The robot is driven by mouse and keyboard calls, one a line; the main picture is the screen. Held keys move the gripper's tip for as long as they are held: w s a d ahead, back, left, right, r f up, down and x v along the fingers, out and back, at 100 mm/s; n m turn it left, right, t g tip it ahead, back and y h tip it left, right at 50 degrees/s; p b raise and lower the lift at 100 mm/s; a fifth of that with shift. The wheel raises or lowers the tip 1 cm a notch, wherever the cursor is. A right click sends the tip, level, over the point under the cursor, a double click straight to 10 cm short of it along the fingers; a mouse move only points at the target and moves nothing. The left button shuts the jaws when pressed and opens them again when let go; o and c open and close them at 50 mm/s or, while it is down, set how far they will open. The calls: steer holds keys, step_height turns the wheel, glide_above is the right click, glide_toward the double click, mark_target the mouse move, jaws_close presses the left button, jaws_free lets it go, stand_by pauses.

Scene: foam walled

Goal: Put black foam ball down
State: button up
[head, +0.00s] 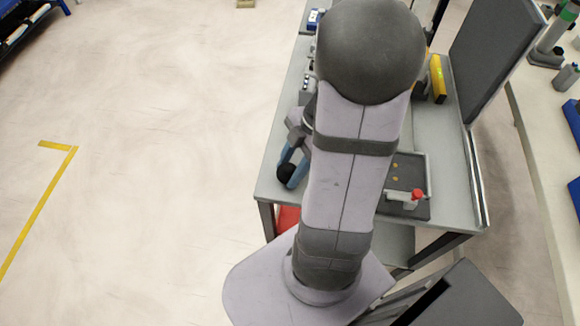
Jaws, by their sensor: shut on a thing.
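The black foam ball (285,173) is small and dark and shows at the left edge of the grey table (272,182). My gripper (290,170) has blue fingers and is shut on the ball. The gripper points down towards the front left of the picture, left of my arm. Part of the gripper and its wrist is hidden behind my arm. I cannot tell whether the ball touches the tabletop or is held above it.
A dark tray (408,208) with a red-topped item (417,194) lies on the table's right part. A yellow object (437,79) stands further back. A dark upright panel (492,52) borders the table's right side. Open floor lies to the left.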

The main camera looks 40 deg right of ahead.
steer(key=o, duration=1)
steer(key=shift+f, duration=0.1)
steer(key=shift+o, duration=0.2)
steer(key=shift+r, duration=0.2)
steer(key=v, duration=1.2)
steer(key=shift+a, duration=0.2)
steer(key=a+f+m+h+p, duration=0.1)
steer(key=a+m+h+p, duration=0.3)
steer(key=a+m+p, duration=0.4)
steer(key=shift+s+a+f+m+g+h, duration=0.35)
steer(key=shift+a+m, duration=2.7)
steer(key=shift+m, duration=1.25)
